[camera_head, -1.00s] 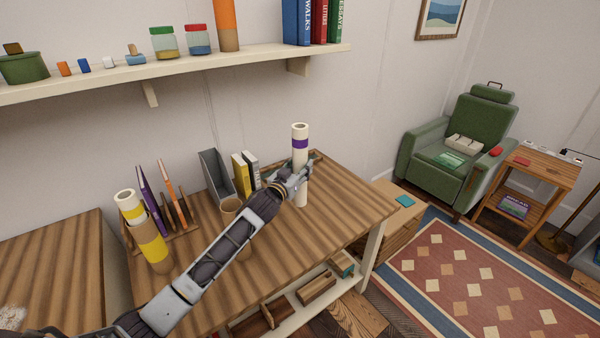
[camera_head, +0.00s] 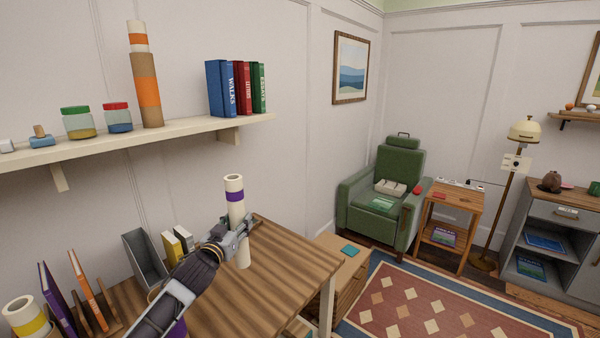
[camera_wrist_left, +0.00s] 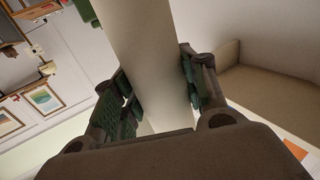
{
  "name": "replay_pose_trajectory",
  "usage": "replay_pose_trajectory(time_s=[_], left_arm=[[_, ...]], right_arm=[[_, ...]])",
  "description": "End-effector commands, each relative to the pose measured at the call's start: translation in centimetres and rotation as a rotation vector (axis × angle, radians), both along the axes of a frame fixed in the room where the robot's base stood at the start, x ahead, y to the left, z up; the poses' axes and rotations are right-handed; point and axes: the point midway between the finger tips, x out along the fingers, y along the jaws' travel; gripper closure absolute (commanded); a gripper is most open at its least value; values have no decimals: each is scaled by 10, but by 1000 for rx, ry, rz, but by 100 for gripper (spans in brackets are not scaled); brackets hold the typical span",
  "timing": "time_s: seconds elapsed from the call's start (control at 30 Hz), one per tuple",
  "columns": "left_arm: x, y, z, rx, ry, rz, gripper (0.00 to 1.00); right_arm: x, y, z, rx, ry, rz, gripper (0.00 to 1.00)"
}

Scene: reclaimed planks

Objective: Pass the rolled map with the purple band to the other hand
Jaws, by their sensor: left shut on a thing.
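The rolled map with the purple band (camera_head: 234,184) is a cream, upright tube at the table's back. My left gripper (camera_head: 236,232) is shut on it below the purple band. In the left wrist view, the pale tube (camera_wrist_left: 150,60) runs between the two finger pads. I cannot tell whether its lower end touches the table. My right gripper is not in view.
The plank table (camera_head: 270,285) has free room right of the map. A grey file holder (camera_head: 143,260) and upright books (camera_head: 178,243) stand left of it. A yellow-banded roll (camera_head: 25,318) is at lower left. A wall shelf (camera_head: 150,140) holds jars, books and an orange-banded roll (camera_head: 146,85).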

Motion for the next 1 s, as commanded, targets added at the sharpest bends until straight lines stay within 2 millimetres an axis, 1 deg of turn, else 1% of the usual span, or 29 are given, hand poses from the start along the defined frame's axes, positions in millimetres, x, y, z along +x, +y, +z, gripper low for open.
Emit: replay_pose_trajectory(time_s=[0.03,0.2,0.3,0.43,0.57,0.7,1.0], left_arm=[[-4,-3,17,2,-6,-2,81],[-20,-9,59,1,-5,5,81],[-32,-13,76,0,-3,12,81],[-51,-16,88,-1,0,26,81],[-71,-16,89,-2,4,47,81],[-85,-13,83,-3,5,66,81],[-107,-5,64,-3,4,104,81]], right_arm=[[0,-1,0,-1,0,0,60],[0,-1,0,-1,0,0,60],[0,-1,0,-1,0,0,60],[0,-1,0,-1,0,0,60],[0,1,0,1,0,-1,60],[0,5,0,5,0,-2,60],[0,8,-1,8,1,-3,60]])
